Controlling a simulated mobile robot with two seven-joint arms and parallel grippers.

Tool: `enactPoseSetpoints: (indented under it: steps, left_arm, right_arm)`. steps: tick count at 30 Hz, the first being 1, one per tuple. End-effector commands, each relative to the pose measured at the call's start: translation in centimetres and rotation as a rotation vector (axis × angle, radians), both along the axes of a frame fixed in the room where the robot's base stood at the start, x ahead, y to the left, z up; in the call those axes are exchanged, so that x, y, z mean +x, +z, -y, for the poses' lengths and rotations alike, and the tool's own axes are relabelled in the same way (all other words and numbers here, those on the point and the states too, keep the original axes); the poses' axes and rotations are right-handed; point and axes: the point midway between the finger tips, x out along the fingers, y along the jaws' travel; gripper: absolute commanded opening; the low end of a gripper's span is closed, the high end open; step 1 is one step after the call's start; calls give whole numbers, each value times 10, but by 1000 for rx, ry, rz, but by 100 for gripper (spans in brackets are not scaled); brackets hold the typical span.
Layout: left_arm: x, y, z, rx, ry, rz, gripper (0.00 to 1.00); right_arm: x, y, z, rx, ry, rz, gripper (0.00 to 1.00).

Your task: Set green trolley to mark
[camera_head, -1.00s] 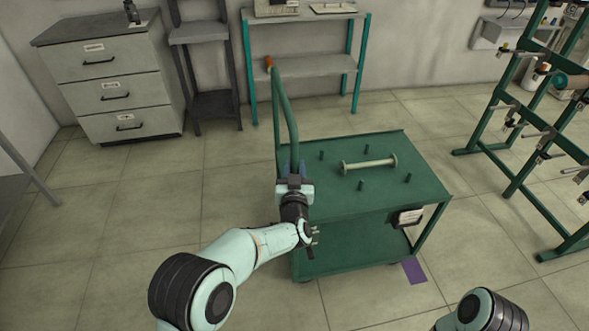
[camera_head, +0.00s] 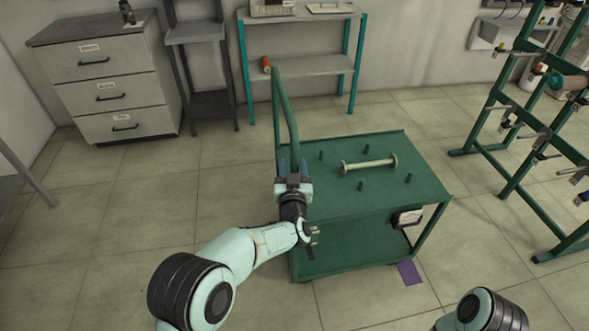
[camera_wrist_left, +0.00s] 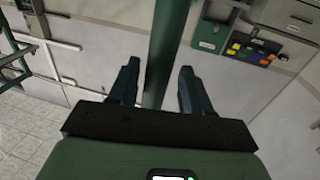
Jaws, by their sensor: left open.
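The green trolley (camera_head: 335,200) stands on the floor in front of me, with its upright push handle (camera_head: 286,112) at its left end. A pale spool (camera_head: 368,165) lies on its top deck among several short pegs. A purple floor mark (camera_head: 409,273) shows by the trolley's near right lower corner; the trolley may hide part of it. My left gripper (camera_head: 293,167) is at the trolley's left end by the handle. In the left wrist view its open fingers (camera_wrist_left: 159,75) stand on either side of a green bar (camera_wrist_left: 162,50), with gaps on both sides. My right gripper is out of view.
A green rack (camera_head: 520,130) with spindles stands at the right. A drawer cabinet (camera_head: 110,95), a grey stand (camera_head: 200,32) and a teal-legged shelf (camera_head: 310,66) line the back wall. Tiled floor is clear left of the trolley and between trolley and rack.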

Motion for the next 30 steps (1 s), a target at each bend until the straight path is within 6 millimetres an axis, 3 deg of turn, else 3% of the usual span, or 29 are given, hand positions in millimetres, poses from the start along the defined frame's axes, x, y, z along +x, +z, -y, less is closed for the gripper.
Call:
enactPoseSetpoints:
  steps: [11, 24, 30]
  left_arm:
    - [-11, -2, 3, -1, -6, -8, 48]
    - [-99, -2, 10, 1, -5, -6, 48]
    - [-126, -2, 12, -1, -3, -5, 48]
  right_arm:
    - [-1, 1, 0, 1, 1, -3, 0]
    - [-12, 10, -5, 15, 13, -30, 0]
    - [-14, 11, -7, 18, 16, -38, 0]
